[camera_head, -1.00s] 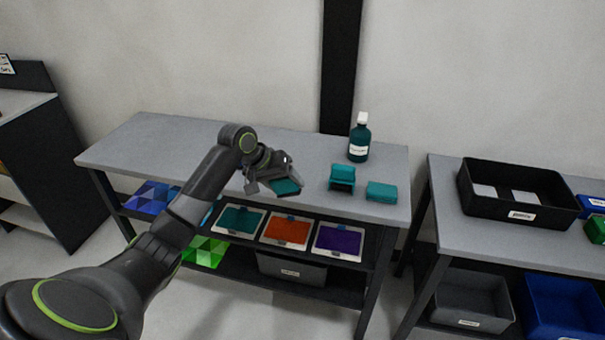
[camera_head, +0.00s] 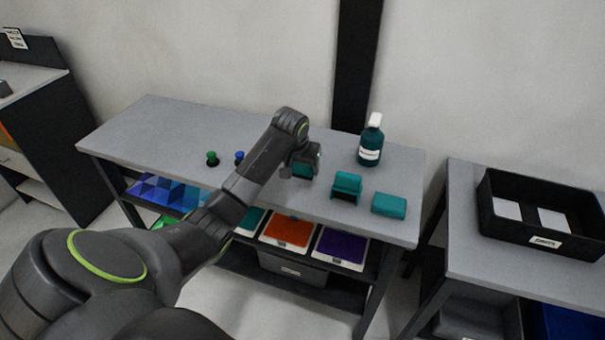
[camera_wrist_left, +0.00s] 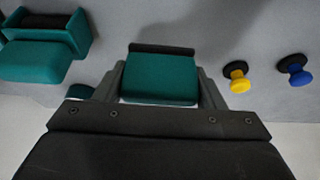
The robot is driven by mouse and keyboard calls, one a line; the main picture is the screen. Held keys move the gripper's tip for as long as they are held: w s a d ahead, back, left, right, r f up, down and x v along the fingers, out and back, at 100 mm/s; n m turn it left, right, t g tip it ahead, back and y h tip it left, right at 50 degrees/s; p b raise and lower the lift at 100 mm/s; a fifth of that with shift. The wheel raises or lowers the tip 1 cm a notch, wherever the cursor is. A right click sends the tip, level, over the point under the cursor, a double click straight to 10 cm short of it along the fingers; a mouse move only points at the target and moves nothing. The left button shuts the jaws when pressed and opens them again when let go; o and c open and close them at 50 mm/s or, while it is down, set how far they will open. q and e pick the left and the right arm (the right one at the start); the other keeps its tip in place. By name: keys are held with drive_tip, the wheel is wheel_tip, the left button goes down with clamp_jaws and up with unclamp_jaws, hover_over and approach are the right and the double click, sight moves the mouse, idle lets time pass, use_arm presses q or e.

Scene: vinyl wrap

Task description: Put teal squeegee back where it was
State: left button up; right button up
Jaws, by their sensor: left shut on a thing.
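My left gripper (camera_head: 300,168) is shut on the teal squeegee (camera_wrist_left: 160,80), a flat teal block with a black strip along its far edge. The squeegee sits between both fingers in the left wrist view, over the grey tabletop. In the head view only a little of the squeegee (camera_head: 302,171) shows beneath the gripper. I cannot tell whether it touches the table. A teal holder (camera_head: 347,182) with a dark opening stands just right of the gripper; it also shows at the left of the wrist view (camera_wrist_left: 45,58). My right gripper is not in view.
A flat teal block (camera_head: 389,204) lies right of the holder. A teal bottle (camera_head: 371,142) with a white cap stands behind. Bare tabletop (camera_head: 150,130) lies farther left.

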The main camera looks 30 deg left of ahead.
sight(302, 175)
use_arm(q)
drive_tip(key=f, duration=0.3)
drive_tip(key=shift+w+f, duration=0.2)
drive_tip(key=shift+f, duration=0.3)
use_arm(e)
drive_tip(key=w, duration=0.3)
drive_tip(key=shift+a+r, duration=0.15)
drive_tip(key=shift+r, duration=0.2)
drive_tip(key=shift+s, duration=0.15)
use_arm(q)
drive_tip(key=o, duration=0.9)
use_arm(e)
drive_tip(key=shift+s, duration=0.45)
use_arm(q)
drive_tip(key=v, duration=1.2)
drive_tip(key=shift+s, duration=0.1)
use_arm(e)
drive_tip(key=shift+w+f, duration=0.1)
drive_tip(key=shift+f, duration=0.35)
